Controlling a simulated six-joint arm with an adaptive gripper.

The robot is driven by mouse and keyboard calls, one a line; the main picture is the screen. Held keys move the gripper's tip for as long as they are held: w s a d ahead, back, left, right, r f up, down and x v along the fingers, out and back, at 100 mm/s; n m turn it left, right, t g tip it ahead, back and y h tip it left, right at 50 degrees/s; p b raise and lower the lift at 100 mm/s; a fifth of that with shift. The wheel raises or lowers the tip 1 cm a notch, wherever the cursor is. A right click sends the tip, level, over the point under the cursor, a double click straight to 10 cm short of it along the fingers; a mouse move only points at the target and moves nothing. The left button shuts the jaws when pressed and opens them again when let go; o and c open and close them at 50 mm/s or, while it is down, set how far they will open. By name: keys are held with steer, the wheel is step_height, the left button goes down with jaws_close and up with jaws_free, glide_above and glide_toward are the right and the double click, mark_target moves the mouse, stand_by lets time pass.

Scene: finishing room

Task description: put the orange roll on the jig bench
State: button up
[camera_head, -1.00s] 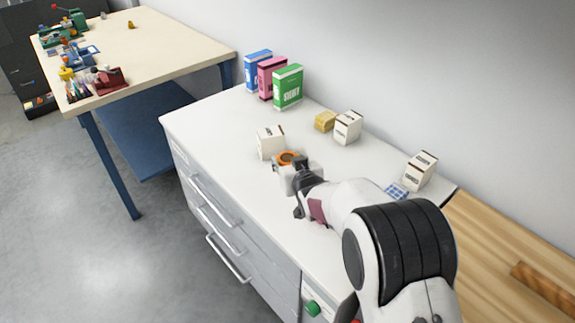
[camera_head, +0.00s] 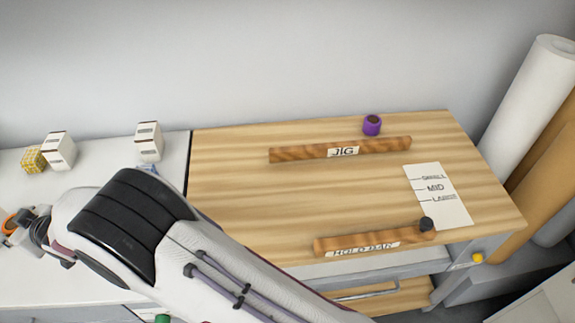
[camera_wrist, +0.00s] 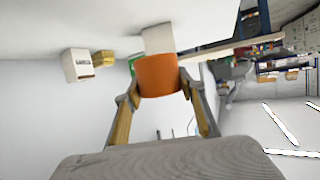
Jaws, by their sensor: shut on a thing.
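The orange roll (camera_wrist: 158,75) is between the fingers of my gripper (camera_wrist: 160,92) in the wrist view, and the gripper is shut on it. In the head view the orange roll (camera_head: 9,224) shows only partly at the left edge, with my gripper (camera_head: 14,232) around it over the white counter. The jig bench (camera_head: 240,190) is the wooden-topped bench right of the counter. On it lie a wooden bar marked JIG (camera_head: 385,147) and one marked HOLD BAR (camera_head: 345,247). My arm crosses the lower left of the head view.
A purple roll (camera_head: 372,126) stands behind the JIG bar. A dark knob-like piece (camera_head: 426,224) sits at the HOLD BAR's right end, by a size card (camera_head: 438,190). White boxes (camera_head: 148,141) (camera_head: 60,150) stand on the counter. The bench's left and middle are clear.

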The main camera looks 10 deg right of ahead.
steer(key=r, duration=0.4)
steer(key=shift+w+d+r, duration=0.2)
steer(key=shift+w+d, duration=0.1)
steer(key=shift+w, duration=0.05)
steer(key=w+d+m+t+h, duration=0.4)
steer(key=w+d+m+t, duration=0.1)
steer(key=w+d, duration=2.35)
steer(key=w+d+m+t+h, duration=0.1)
steer(key=w+d+m+h, duration=0.2)
steer(key=d, duration=1.8)
steer(key=w+d+m+t+h, duration=0.2)
steer(key=w+d+m+h, duration=0.15)
steer(key=d, duration=1.65)
steer(key=shift+n+y, duration=0.35)
steer(key=shift+d+f, duration=0.2)
steer(key=shift+f, duration=1.1)
steer(key=shift+d+f, duration=0.2)
steer(key=shift+f, duration=1.05)
steer(key=shift+w+f, duration=0.1)
steer(key=shift+f, duration=3)
